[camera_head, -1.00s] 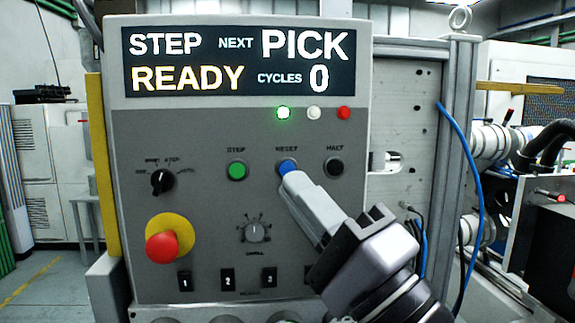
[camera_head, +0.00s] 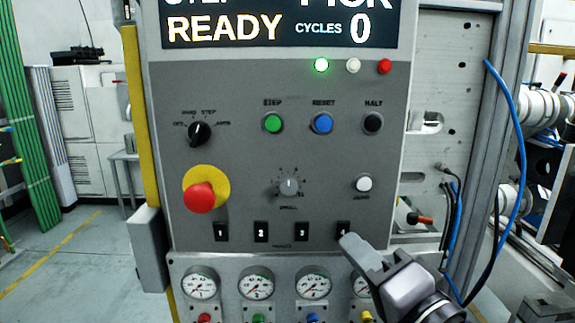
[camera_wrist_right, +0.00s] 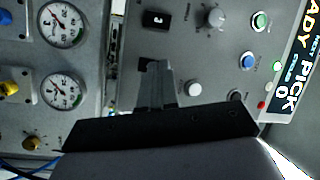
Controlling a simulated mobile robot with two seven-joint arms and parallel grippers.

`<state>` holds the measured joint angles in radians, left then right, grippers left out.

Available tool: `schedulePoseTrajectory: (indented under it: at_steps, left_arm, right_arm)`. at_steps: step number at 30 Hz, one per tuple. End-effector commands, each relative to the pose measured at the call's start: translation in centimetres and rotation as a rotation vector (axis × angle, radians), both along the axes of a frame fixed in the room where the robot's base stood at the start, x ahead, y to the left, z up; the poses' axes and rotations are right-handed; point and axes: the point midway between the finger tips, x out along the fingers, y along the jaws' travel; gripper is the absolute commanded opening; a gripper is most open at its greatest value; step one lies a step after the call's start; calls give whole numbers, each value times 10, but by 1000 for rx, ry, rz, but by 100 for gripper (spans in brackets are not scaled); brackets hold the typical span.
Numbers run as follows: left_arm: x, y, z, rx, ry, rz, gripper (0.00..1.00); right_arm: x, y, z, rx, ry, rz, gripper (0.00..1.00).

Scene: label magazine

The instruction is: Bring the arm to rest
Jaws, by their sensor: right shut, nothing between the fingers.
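My right gripper (camera_head: 350,242) is shut and empty at the lower right of the head view. In that view its tip overlaps the lower edge of the grey control panel (camera_head: 250,160), near switch 4 (camera_head: 343,229). I cannot tell whether it touches the panel. The right wrist view shows the gripper's shut fingers (camera_wrist_right: 155,85) pointing toward the panel face. The blue RESET button (camera_head: 322,123) is uncovered, between the green STEP button (camera_head: 273,123) and the black HALT button (camera_head: 373,123). My left gripper is not in view.
A red emergency stop (camera_head: 199,197) sticks out at the panel's left. Several gauges (camera_head: 200,284) with coloured knobs sit below the panel. A blue cable (camera_head: 522,150) hangs at the right. The display reads READY, CYCLES 0, and a green lamp (camera_head: 321,65) is lit.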

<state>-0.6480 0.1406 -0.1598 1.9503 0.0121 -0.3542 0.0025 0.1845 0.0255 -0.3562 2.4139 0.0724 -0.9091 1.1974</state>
Motion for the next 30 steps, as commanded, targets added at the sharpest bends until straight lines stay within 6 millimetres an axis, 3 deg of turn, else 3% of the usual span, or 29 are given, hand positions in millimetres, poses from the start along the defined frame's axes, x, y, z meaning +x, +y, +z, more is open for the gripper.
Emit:
schedulePoseTrajectory:
  at_steps: [1, 5, 9, 12, 18, 23, 24, 30]
  left_arm:
    - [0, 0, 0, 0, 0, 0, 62]
    - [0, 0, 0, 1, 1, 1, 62]
    - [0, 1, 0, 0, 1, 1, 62]
    - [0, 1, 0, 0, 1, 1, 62]
    - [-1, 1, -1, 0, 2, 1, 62]
    - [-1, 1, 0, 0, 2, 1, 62]
    - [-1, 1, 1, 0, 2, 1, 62]
    - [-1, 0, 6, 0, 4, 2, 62]
  right_arm:
    - [-1, -10, -36, -107, 76, -31, 0]
    - [-19, -36, -120, -408, 257, -56, 0]
    - [-59, -66, -202, -724, 452, 3, 0]
    - [-95, -85, -247, -920, 575, 89, 0]
    - [-166, -116, -305, -1197, 757, 301, 0]
    - [-220, -136, -332, -1353, 865, 492, 0]
    - [-209, -133, -334, -1347, 827, 464, 0]
    - [-185, -125, -351, -1338, 711, 396, 0]
